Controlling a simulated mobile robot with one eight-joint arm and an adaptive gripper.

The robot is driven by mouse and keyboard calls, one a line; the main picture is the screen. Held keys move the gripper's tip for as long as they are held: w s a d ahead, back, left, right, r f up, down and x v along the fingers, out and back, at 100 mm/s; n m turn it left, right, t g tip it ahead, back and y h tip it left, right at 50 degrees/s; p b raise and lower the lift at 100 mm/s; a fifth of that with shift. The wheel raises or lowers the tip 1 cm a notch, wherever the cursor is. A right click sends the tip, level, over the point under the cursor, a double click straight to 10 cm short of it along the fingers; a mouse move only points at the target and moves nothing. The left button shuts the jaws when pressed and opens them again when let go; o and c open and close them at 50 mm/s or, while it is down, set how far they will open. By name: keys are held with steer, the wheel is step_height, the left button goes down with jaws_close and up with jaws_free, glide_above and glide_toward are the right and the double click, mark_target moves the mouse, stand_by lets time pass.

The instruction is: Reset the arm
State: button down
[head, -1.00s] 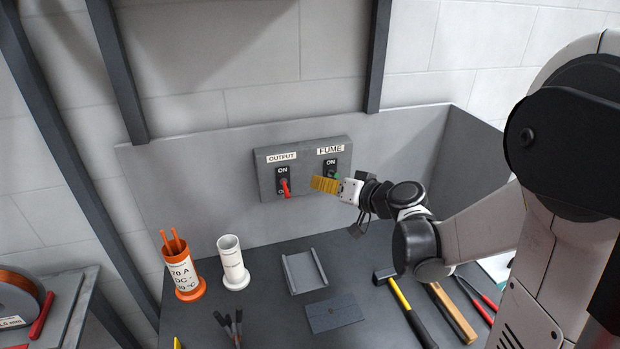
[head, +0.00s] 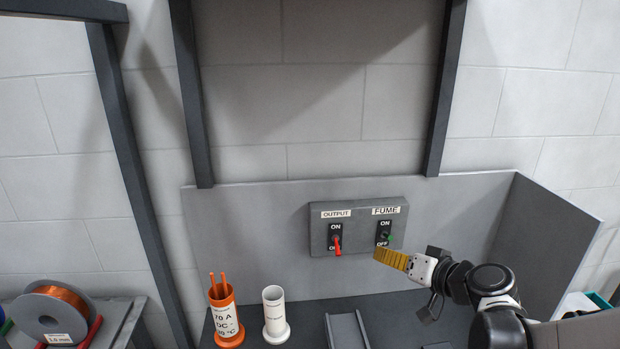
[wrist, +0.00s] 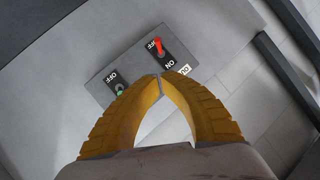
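My gripper (head: 391,259) has yellow ribbed fingers and is in front of the lower part of the switch panel, just below the FUME switch. In the wrist view the fingertips of my gripper (wrist: 160,78) meet, with nothing visible between them. The grey switch panel (head: 359,232) is on the booth's back board. It carries the red OUTPUT switch (head: 337,244) and the green FUME switch (head: 387,238). Both levers point down toward OFF. The wrist view also shows the red lever (wrist: 158,46) and the green lever (wrist: 120,88). I cannot tell whether the fingers touch the panel.
On the bench below stand an orange rod holder (head: 226,327) and a white cup (head: 275,318). A grey channel-shaped tray (head: 346,331) lies to their right. A wire spool (head: 52,316) sits on the left table. Dark posts frame the booth.

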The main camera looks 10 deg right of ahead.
steer(key=s+a+f+n+g+h+b, duration=0.15)
steer(key=s+a+f+g+b, duration=0.4)
steer(key=s, duration=0.55)
steer(key=s+d+f+h+b, duration=0.1)
steer(key=s+f+h+b, duration=0.2)
steer(key=s+f, duration=0.3)
steer(key=s+h, duration=0.1)
steer(key=s, duration=0.2)
steer(key=shift+s+b, duration=0.3)
steer(key=shift+b, duration=0.1)
steer(key=shift+d+h, duration=0.1)
steer(key=shift+h, duration=0.15)
